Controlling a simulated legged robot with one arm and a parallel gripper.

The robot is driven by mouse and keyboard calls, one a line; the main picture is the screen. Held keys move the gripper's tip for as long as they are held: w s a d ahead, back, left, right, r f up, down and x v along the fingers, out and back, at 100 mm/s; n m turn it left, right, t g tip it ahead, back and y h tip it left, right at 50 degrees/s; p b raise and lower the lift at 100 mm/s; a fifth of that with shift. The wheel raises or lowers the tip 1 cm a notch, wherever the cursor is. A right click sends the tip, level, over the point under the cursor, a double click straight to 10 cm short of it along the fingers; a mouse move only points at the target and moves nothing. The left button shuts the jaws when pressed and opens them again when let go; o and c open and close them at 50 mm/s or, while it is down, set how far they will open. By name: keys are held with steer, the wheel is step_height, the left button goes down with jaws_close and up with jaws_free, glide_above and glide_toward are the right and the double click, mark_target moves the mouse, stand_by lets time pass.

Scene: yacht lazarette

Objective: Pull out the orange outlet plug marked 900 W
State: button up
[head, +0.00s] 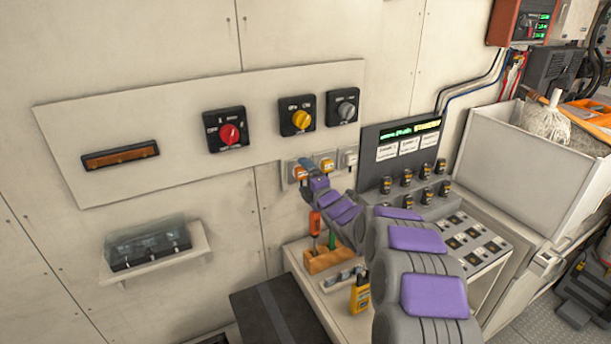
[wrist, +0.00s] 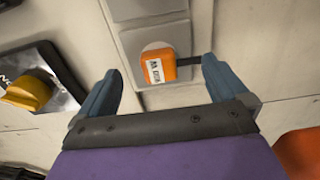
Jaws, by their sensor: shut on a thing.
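An orange plug (wrist: 158,66) with a white label sits in a pale wall outlet (wrist: 132,46) in the wrist view. The label's print is sideways and too small to read surely. A dark bar runs from the plug toward the right finger. In the head view this is the left plug (head: 299,173), partly hidden by my gripper (head: 305,180). A second orange plug (head: 327,165) sits in the outlet to its right.
Red (head: 229,134), yellow (head: 302,119) and grey (head: 346,110) rotary switches are on the panel above. A wooden holder (head: 326,260) with an orange-handled tool stands below, near my arm. A console (head: 402,150) with a lit display is close on the right.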

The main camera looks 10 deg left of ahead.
steer(key=shift+s+r, duration=0.25)
steer(key=shift+r, duration=0.9)
steer(key=d+f+p+v, duration=0.1)
steer(key=f+v, duration=0.1)
steer(key=v, duration=1.5)
steer(key=shift+w, duration=0.2)
steer(key=shift+f, duration=0.1)
